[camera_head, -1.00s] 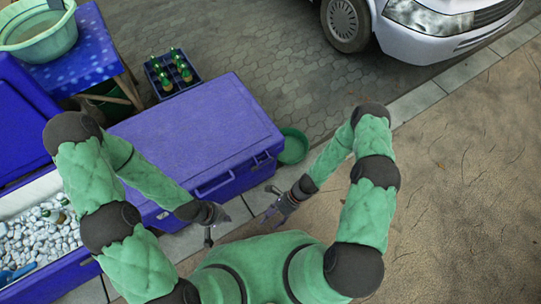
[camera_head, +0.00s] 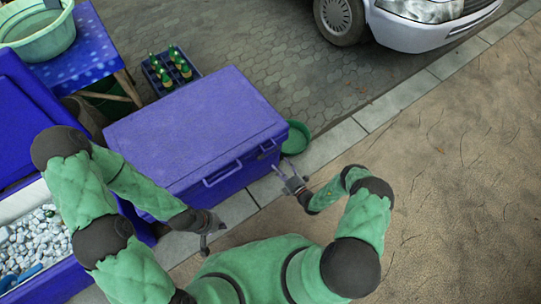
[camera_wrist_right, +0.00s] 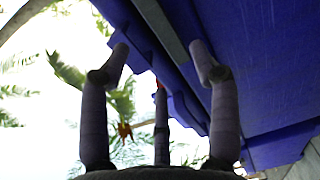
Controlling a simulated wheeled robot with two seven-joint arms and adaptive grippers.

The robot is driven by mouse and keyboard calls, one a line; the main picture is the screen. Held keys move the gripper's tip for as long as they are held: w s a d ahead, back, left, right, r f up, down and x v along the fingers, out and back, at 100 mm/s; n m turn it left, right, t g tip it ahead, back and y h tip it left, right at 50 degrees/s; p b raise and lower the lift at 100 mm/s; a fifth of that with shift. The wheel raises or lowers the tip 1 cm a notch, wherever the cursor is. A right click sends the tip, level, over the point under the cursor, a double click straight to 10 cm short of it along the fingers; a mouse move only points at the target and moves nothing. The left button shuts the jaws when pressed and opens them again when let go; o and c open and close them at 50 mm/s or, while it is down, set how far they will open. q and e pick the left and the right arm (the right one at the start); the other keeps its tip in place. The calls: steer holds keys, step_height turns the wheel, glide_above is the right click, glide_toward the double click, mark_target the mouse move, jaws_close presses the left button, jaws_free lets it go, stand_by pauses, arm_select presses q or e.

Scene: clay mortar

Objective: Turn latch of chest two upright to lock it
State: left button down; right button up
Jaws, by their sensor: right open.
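The closed blue chest (camera_head: 200,125) stands in the middle of the head view, with a handle (camera_head: 222,174) on its front face. A small latch (camera_head: 267,146) shows near the front right corner; its exact angle is too small to tell. My right gripper (camera_head: 283,174) is open and empty, just in front of that corner. In the right wrist view the chest (camera_wrist_right: 260,60) fills the upper right, beside and beyond the spread fingers (camera_wrist_right: 160,60). My left gripper (camera_head: 210,240) hangs low in front of the chest's left part; its fingers are too small to read.
An open blue chest with white stones (camera_head: 35,240) stands at the left. A crate of green bottles (camera_head: 170,72), a table with a basin (camera_head: 38,30) and a green bowl (camera_head: 297,138) are behind and beside. A white car (camera_head: 420,20) is far off.

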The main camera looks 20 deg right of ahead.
mark_target(269, 153)
steer(key=b+x, duration=0.2)
steer(key=x, duration=0.6)
steer(key=shift+w+a+f, duration=0.1)
steer(key=shift+w+a, duration=0.05)
steer(key=shift+w, duration=0.1)
steer(key=c, duration=1.2)
